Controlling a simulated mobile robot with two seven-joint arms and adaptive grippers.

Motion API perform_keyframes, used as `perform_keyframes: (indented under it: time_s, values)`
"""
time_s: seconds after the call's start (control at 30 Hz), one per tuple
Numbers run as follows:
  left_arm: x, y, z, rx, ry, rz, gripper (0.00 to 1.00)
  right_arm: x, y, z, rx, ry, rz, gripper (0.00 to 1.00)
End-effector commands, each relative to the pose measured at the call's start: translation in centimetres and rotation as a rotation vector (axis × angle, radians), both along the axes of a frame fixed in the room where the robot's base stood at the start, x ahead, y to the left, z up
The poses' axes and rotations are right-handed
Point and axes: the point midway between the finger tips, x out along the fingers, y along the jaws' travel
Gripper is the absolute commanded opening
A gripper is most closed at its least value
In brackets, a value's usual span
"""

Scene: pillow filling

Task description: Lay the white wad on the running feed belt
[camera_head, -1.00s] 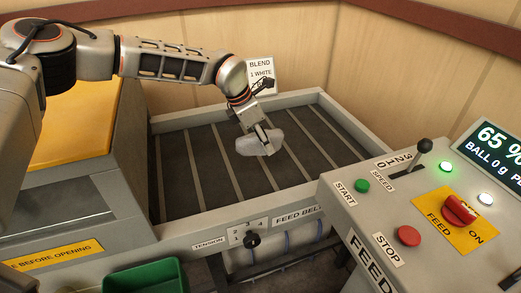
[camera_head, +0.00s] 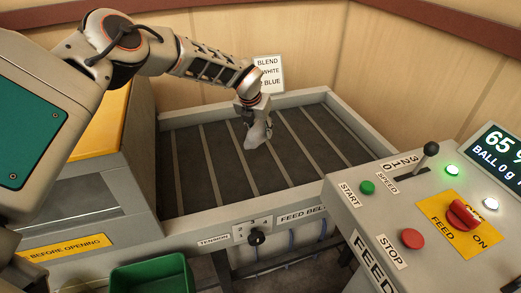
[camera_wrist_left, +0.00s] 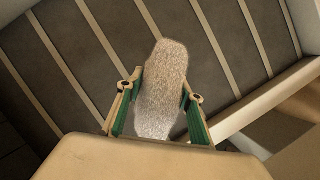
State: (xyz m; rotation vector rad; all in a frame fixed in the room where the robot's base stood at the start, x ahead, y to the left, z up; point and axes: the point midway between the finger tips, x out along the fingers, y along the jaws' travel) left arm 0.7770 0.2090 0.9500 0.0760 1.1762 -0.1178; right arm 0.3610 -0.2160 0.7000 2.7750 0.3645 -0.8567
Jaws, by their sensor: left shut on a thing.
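A white, fuzzy wad (camera_head: 257,133) is held in my left gripper (camera_head: 256,124) over the feed belt (camera_head: 300,160). In the left wrist view the pale wad (camera_wrist_left: 163,85) stands between the two green-lined fingers of my left gripper (camera_wrist_left: 157,103), which are shut on it. The belt is dark with light cross slats and also fills the back of the wrist view (camera_wrist_left: 100,40). The wad's lower end is close to the belt; I cannot tell whether it touches. My right gripper is not in view.
A light grey frame (camera_head: 300,99) surrounds the belt. The control panel (camera_head: 330,200) with a green START button (camera_head: 367,187), red STOP button (camera_head: 412,239) and speed lever (camera_head: 425,160) stands at the right. A green bin (camera_head: 150,275) sits at the front. A blend card (camera_head: 269,75) stands behind.

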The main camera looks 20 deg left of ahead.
Motion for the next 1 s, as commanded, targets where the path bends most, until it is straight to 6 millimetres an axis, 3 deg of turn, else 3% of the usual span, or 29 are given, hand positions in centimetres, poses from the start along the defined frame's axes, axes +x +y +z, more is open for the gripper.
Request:
perform_keyframes:
  time_s: [0.1,0.3,0.47,0.73,1.0]
  values:
    - [-0.1,-0.1,-2.9,0.001,0.002,-0.001,0.12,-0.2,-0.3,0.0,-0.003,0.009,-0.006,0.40]
    - [0.0,0.0,-5.7,0.000,-0.001,-0.001,0.12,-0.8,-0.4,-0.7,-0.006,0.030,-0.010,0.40]
    - [0.0,-0.1,-6.5,-0.001,-0.001,-0.001,0.12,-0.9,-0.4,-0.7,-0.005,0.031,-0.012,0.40]
    - [0.0,-0.1,-9.7,-0.001,-0.001,-0.001,0.12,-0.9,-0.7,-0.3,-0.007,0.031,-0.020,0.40]
    - [0.0,-0.1,-9.9,-0.001,-0.002,-0.001,0.12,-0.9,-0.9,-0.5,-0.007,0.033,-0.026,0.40]
